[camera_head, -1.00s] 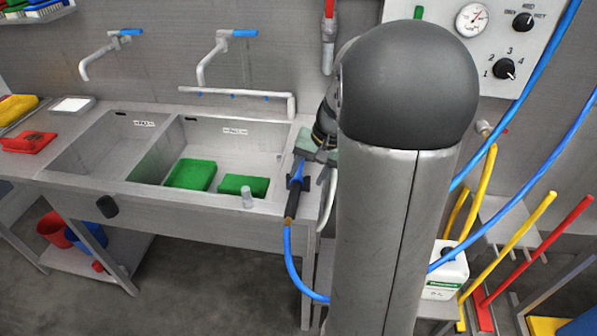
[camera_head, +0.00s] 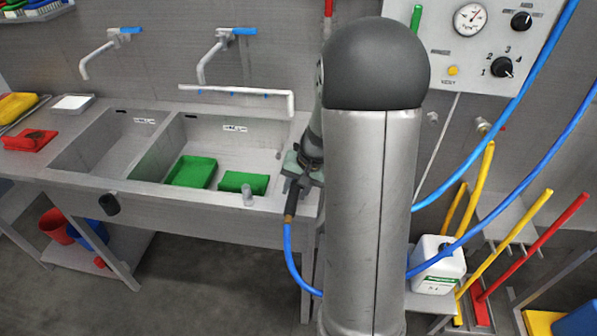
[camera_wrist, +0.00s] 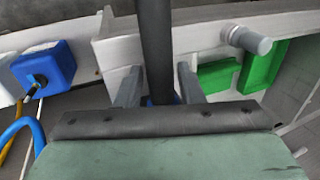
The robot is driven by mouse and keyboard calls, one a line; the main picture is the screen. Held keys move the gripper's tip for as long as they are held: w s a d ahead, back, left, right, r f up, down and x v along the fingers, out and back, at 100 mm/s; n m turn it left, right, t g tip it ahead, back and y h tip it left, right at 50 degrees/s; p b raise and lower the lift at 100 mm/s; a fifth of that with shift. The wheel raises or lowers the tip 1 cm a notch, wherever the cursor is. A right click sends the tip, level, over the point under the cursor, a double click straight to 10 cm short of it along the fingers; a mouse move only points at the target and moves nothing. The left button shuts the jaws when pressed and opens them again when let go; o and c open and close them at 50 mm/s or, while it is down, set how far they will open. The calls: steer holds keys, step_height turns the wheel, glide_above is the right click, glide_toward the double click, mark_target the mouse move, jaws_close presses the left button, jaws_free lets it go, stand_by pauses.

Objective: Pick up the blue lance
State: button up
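The blue lance (camera_head: 291,206) stands upright at the sink's right front edge, with its blue hose running down from its lower end. My gripper (camera_head: 303,180) is at its upper part, which is mostly hidden behind the gripper in the head view. In the wrist view, the lance's dark grip (camera_wrist: 155,45) runs between my two fingers (camera_wrist: 160,82), with a bit of blue showing below. The fingers stand on either side of it with narrow gaps visible, so they look open; contact is hard to judge.
The right sink basin (camera_head: 240,150) holds two green trays (camera_head: 193,171). A grey tap-like knob (camera_head: 247,195) sits on the front rim, left of the lance. A white canister (camera_head: 438,264) and yellow and red handles stand to the right. Blue hoses hang there too.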

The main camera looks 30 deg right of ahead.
steer(key=c, duration=0.3)
steer(key=shift+o, duration=0.2)
steer(key=shift+r, duration=0.8)
steer(key=s+a+r, duration=0.2)
steer(key=s+r, duration=1.1)
steer(key=r, duration=0.3)
steer(key=shift+s+r+p, duration=0.25)
steer(key=shift+s+p, duration=0.1)
steer(key=shift+s, duration=0.05)
steer(key=shift+a, duration=0.15)
